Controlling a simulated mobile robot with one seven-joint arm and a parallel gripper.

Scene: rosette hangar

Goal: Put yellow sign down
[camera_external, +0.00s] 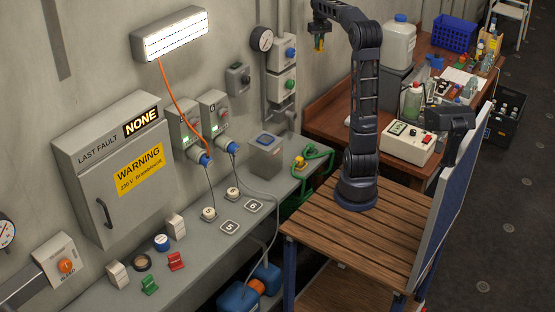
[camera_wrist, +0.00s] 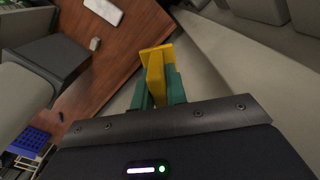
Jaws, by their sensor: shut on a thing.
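My gripper (camera_external: 319,46) hangs high near the wall, at the end of my arm above the far end of the grey bench. In the wrist view my gripper (camera_wrist: 160,88) has teal fingers shut on a yellow sign (camera_wrist: 155,56). The sign is seen nearly edge-on, so its face and any print are hidden. In the external view it is only a small yellow patch between the fingers. It is held in the air, with the wall and the brown desk behind it.
The brown desk (camera_external: 322,118) holds a white canister (camera_external: 399,42), bottles and a control box (camera_external: 406,143). The grey bench (camera_external: 190,262) carries buttons, blocks and numbered plates. A cabinet (camera_external: 75,165) with a yellow warning label hangs on the wall. The wooden cart top (camera_external: 350,240) is mostly clear.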

